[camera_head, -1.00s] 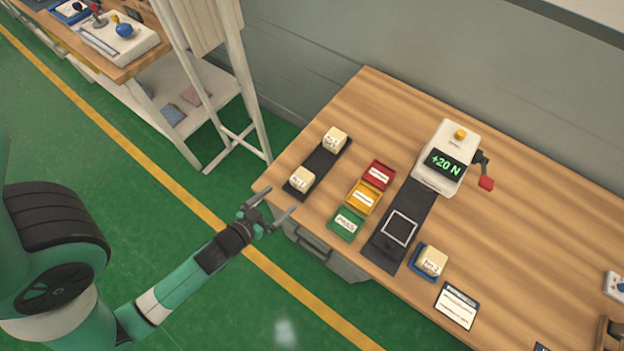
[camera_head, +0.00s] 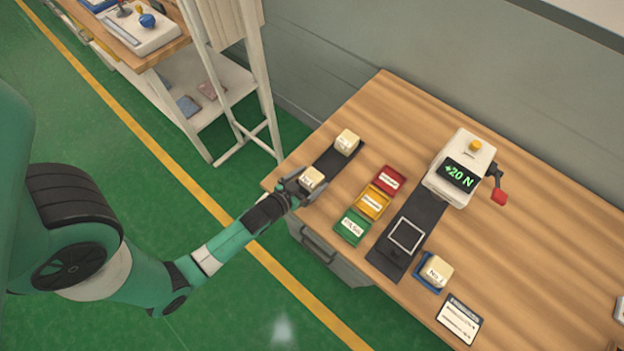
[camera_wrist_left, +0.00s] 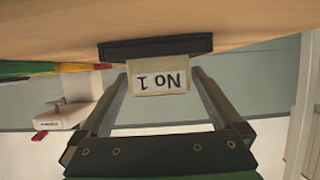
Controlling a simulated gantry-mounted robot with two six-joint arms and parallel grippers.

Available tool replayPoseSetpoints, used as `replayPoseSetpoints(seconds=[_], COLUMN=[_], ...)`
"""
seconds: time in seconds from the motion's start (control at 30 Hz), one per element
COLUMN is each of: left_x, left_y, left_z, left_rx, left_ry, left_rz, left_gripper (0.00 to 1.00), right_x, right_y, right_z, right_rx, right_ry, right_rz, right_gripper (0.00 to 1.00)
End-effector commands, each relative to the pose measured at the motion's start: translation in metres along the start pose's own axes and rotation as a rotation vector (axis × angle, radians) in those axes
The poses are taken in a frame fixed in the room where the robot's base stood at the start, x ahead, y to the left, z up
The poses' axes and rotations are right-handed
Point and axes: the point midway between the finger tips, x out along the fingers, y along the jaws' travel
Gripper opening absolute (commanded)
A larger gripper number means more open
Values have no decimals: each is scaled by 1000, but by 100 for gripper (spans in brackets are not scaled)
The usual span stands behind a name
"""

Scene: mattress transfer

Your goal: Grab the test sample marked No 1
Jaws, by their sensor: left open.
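The sample marked No 1 (camera_head: 312,177) is a small cream block on the near end of a black strip (camera_head: 328,161). In the left wrist view it appears upside down, its No 1 label (camera_wrist_left: 160,80) facing the camera. My left gripper (camera_head: 307,184) is at the block, open, with one finger on each side of it. In the left wrist view a gap shows between the block and each finger. My right gripper is not in view.
Another cream block (camera_head: 347,141) sits at the strip's far end. Red (camera_head: 391,180), yellow (camera_head: 373,202) and green (camera_head: 352,227) trays stand to the right. A +20 N device (camera_head: 463,165) and a block in a blue holder (camera_head: 436,272) are farther right.

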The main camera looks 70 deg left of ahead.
Motion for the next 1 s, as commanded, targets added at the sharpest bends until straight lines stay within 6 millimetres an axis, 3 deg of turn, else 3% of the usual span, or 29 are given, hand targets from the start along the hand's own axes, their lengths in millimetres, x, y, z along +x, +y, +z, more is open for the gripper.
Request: replayPoseSetpoints(seconds=[0.1,0.3,0.73,1.0], left_x=[10,10,10,9], left_y=[0,0,0,0], left_z=[0,0,0,-2], left_rx=[0,0,0,0], left_ry=[0,0,-1,0], left_rz=[0,0,0,0], left_gripper=[100,98,21,20], right_x=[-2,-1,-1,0], right_y=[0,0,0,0], right_z=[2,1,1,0], right_rx=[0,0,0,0], right_ry=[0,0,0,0], right_rz=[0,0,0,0], right_gripper=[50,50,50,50])
